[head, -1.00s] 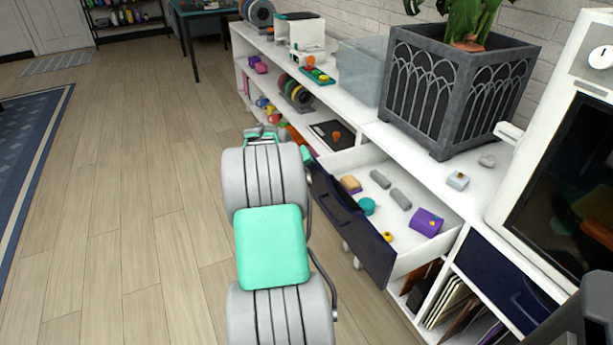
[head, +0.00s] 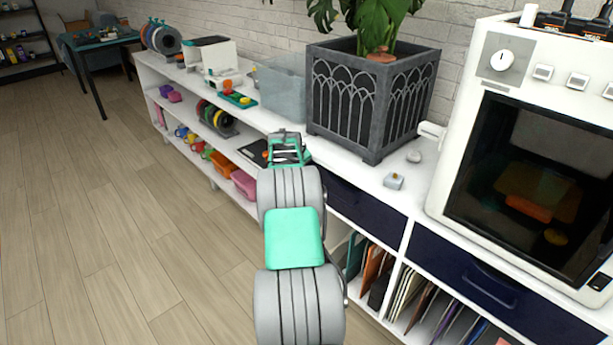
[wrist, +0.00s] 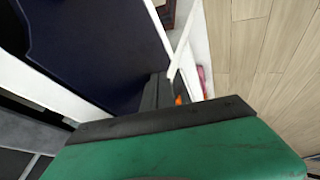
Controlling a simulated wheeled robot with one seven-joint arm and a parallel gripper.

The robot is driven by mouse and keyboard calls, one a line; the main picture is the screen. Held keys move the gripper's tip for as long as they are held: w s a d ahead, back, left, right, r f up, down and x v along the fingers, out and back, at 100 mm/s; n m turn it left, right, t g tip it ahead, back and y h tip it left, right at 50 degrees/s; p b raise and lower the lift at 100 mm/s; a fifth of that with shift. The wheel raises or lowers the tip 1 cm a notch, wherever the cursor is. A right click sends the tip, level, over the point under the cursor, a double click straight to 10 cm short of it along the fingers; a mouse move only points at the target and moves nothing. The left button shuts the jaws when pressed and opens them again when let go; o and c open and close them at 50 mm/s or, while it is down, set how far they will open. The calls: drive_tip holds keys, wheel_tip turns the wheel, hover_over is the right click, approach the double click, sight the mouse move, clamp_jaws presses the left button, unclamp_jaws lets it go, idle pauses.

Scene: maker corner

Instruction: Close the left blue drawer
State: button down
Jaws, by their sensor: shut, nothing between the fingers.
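The left blue drawer (head: 362,208) is a dark navy front in the white shelf unit, below the planter. It looks flush with the unit, and its left part is hidden behind my arm. In the wrist view the navy drawer front (wrist: 90,45) fills the upper left, very close to my gripper. My gripper (head: 286,140) is shut and empty, at the left end of the drawer near the shelf's front edge. In the wrist view its dark fingers (wrist: 158,92) are at the drawer's edge; I cannot tell whether they touch it.
A second navy drawer (head: 465,275) is shut to the right, under a white oven-like machine (head: 540,150). A grey planter (head: 370,100) and a clear bin (head: 283,90) stand on the unit. Open shelves hold folders (head: 415,295) and a pink bin (head: 244,184). The floor at left is clear.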

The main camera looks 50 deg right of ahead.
drive_tip(key=shift+d+r, duration=0.1)
drive_tip(key=shift+d, duration=0.25)
drive_tip(key=shift+s+d+r, duration=0.1)
drive_tip(key=shift+s, duration=0.05)
drive_tip(key=s+a+r+y+p, duration=0.1)
drive_tip(key=a+r+p, duration=0.2)
drive_tip(key=a+r, duration=0.6)
drive_tip(key=a+r+n+t+y+p, duration=0.1)
drive_tip(key=a+r+p, duration=0.25)
drive_tip(key=a, duration=1.05)
drive_tip(key=s+a+r+y+p, duration=0.1)
drive_tip(key=a+r+p, duration=0.1)
drive_tip(key=a+r, duration=0.75)
drive_tip(key=s+a+y+p, duration=0.1)
drive_tip(key=s+a+p, duration=0.1)
drive_tip(key=s+a, duration=0.3)
drive_tip(key=s+a+r+n+g+y+p, duration=0.1)
drive_tip(key=s+a+p, duration=0.2)
drive_tip(key=a, duration=0.9)
drive_tip(key=s+a+r+n+y+p, duration=0.1)
drive_tip(key=s+a+p, duration=0.2)
drive_tip(key=s+a, duration=0.5)
drive_tip(key=shift+s+a+r, duration=0.25)
drive_tip(key=shift+s, duration=0.05)
